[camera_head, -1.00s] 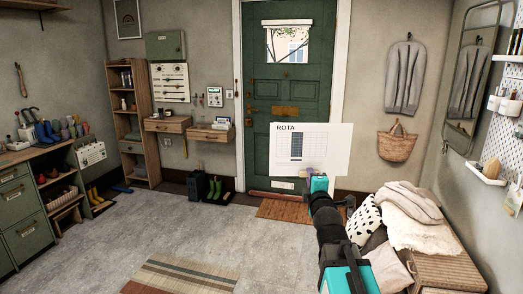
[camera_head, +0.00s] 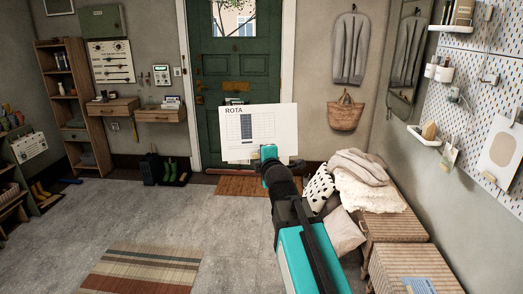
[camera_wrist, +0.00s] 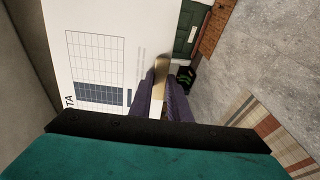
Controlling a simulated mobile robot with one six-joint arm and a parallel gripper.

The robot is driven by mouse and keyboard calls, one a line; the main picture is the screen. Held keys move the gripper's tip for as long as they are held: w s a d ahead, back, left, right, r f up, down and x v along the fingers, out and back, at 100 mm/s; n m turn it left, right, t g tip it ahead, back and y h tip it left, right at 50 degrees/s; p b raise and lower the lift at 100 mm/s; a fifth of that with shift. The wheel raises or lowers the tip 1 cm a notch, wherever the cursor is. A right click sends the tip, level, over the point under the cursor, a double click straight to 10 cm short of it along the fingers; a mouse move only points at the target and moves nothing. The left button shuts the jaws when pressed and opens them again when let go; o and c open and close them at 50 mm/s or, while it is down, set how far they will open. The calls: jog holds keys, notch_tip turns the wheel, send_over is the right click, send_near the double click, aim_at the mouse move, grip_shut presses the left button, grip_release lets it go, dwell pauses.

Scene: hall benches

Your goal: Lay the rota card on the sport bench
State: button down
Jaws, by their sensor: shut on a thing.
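The rota card (camera_head: 276,124) is a white sheet headed ROTA with a printed grid. My gripper (camera_head: 267,153) is shut on its lower edge and holds it up in the air, in front of the green door. In the wrist view the card (camera_wrist: 92,40) lies at the left, with the purple-grey fingers (camera_wrist: 160,92) closed at its edge. Two wicker-like benches stand at the right. One bench (camera_head: 385,228) bears cushions and blankets. The nearer bench (camera_head: 395,265) has a blue printed item (camera_head: 420,286) on it. I cannot tell which is the sport bench.
A striped rug (camera_head: 140,275) lies on the grey floor, which is otherwise clear at left and centre. A pegboard (camera_head: 490,110) with small shelves hangs on the right wall. A wooden shelf unit (camera_head: 62,90) and boots (camera_head: 171,170) stand at the back left.

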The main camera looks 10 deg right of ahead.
notch_tip(320, 180, down, 8)
jog(key=d+g+h, duration=0.1)
jog(key=g, duration=0.2)
jog(key=s+d+f+m+g+h+b, duration=0.1)
jog(key=s+d+f+m+g, duration=0.2)
jog(key=d+f, duration=0.6)
jog(key=s+d+f+m+g+h+b, duration=0.1)
jog(key=s+d+f+m+g+h, duration=0.1)
jog(key=s+d+f, duration=0.55)
jog(key=s+d+f+m+g+h, duration=0.1)
jog(key=d+f+m+g, duration=0.15)
jog(key=d+f, duration=0.8)
jog(key=s+d+f+m+g+y+b, duration=0.1)
jog(key=s+d+f+m, duration=0.1)
jog(key=s+d+f, duration=0.4)
jog(key=s+d+f+m+g+b, duration=0.1)
jog(key=s+d+f+m, duration=0.1)
jog(key=s+d, duration=0.75)
jog(key=s+d+f+m+g+y+b, duration=0.1)
jog(key=s+d+f+m+g, duration=0.15)
jog(key=s+d+f, duration=0.4)
jog(key=s+d+f+m+y, duration=0.1)
jog(key=s+d+f+m, duration=0.1)
jog(key=s+d, duration=0.3)
jog(key=s+d+f+m+y+b, duration=0.1)
jog(key=s+d, duration=0.5)
jog(key=s, duration=0.8)
jog(key=shift+s+d+f+m+y, duration=0.15)
jog(key=shift+d+f+m+y, duration=0.2)
jog(key=shift+f+y, duration=0.45)
